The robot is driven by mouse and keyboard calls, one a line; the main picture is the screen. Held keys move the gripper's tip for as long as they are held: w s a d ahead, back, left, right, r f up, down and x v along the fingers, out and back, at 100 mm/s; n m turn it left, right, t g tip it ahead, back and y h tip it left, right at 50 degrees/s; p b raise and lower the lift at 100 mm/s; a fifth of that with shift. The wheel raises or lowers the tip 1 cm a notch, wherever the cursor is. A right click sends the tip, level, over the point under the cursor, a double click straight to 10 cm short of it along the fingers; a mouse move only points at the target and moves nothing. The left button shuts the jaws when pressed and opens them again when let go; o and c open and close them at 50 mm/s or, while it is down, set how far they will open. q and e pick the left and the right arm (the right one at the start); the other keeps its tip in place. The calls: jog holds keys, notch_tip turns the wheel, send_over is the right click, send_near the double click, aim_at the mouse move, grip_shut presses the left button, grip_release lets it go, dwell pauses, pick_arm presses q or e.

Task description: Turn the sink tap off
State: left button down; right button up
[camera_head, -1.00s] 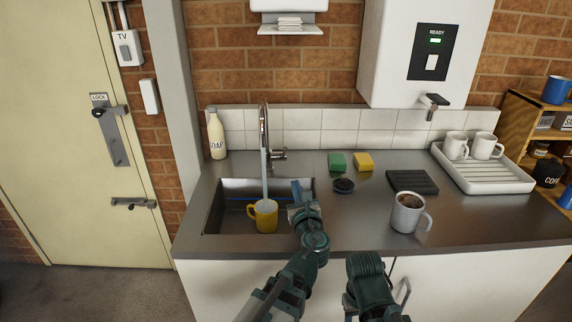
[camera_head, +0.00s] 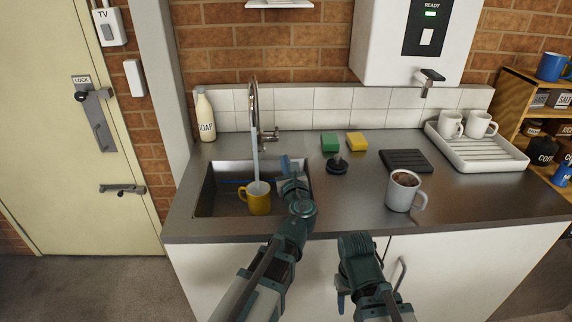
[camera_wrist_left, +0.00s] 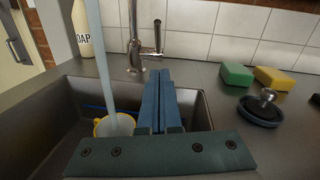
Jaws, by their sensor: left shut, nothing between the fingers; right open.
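The chrome sink tap (camera_head: 255,115) stands behind the sink, with its side lever (camera_head: 268,138) on the right of its body. A stream of water (camera_head: 256,160) runs from its spout into a yellow mug (camera_head: 257,199) in the sink (camera_head: 205,205). In the left wrist view the tap (camera_wrist_left: 134,45) and lever (camera_wrist_left: 157,38) stand beyond my fingers. My left gripper (camera_head: 285,163) is shut and empty over the sink's right side, short of the lever and apart from it. My right gripper (camera_head: 342,290) is low in front of the counter; its fingers are partly hidden.
A soap bottle (camera_head: 205,117) stands left of the tap. Green (camera_head: 329,141) and yellow (camera_head: 357,143) sponges, a dark plug (camera_head: 337,166), a black mat (camera_head: 405,160) and a filled mug (camera_head: 402,190) are on the counter. A drying rack (camera_head: 475,150) stands at right.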

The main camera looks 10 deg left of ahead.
pick_arm(q)
send_near(275, 133)
jog(key=w+f, duration=0.3)
jog(key=shift+w+a+r+p, duration=0.45)
jog(key=shift+w+r+p, duration=0.1)
jog(key=shift+r+p, duration=0.25)
jog(key=shift+w+a+r+p, duration=0.5)
jog(key=shift+r+p, duration=0.15)
jog(key=shift+r, duration=0.15)
jog(key=shift+d, duration=0.1)
